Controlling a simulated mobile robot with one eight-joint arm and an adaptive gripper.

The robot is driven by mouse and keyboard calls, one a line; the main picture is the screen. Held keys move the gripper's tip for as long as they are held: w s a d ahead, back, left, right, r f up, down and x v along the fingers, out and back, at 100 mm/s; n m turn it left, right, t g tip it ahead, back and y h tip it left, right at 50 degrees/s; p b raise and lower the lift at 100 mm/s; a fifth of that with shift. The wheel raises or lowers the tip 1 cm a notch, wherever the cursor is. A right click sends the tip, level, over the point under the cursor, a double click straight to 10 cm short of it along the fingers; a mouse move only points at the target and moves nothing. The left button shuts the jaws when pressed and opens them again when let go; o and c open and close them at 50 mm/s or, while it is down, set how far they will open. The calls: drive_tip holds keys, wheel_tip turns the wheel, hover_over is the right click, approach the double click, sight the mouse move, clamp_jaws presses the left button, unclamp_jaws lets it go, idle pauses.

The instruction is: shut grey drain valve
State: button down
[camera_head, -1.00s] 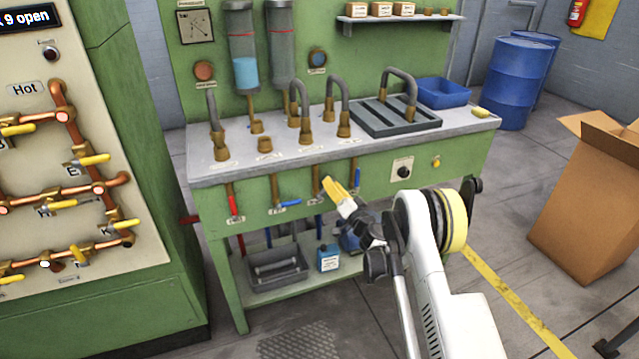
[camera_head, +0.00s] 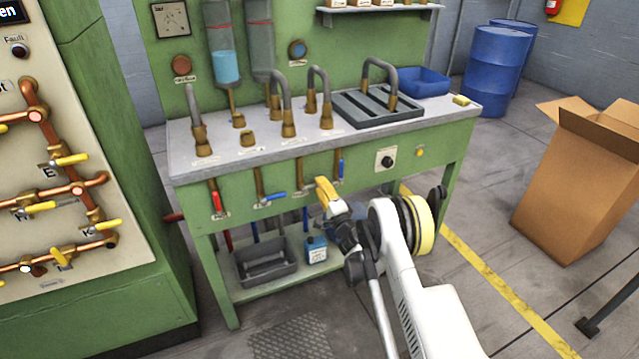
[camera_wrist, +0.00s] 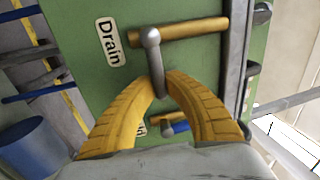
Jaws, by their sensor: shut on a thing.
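The drain valve is on the green bench front. In the wrist view its brass pipe (camera_wrist: 200,28) lies beside a white "Drain" label (camera_wrist: 108,41). Its grey lever (camera_wrist: 154,55) stands out crosswise to the pipe, roughly at a right angle. My gripper (camera_wrist: 163,80) has two yellow ribbed fingers, shut on the lever's free end, with their tips meeting around it. In the head view my gripper (camera_head: 322,184) is at the bench front, just right of the drain pipe (camera_head: 299,172). The fingers hide part of the lever there.
A red-handled valve (camera_head: 216,201) and a blue-handled valve (camera_head: 270,198) are to the left. Another blue-handled valve (camera_head: 340,168) is close on the right. A cardboard box (camera_head: 575,185) stands right.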

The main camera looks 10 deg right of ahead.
drive_tip(key=shift+f+m, duration=0.1)
drive_tip(key=shift+m, duration=0.2)
drive_tip(key=c, duration=1.4)
unclamp_jaws()
wheel_tip(320, 180, up, 10)
drive_tip(key=shift+r, duration=0.1)
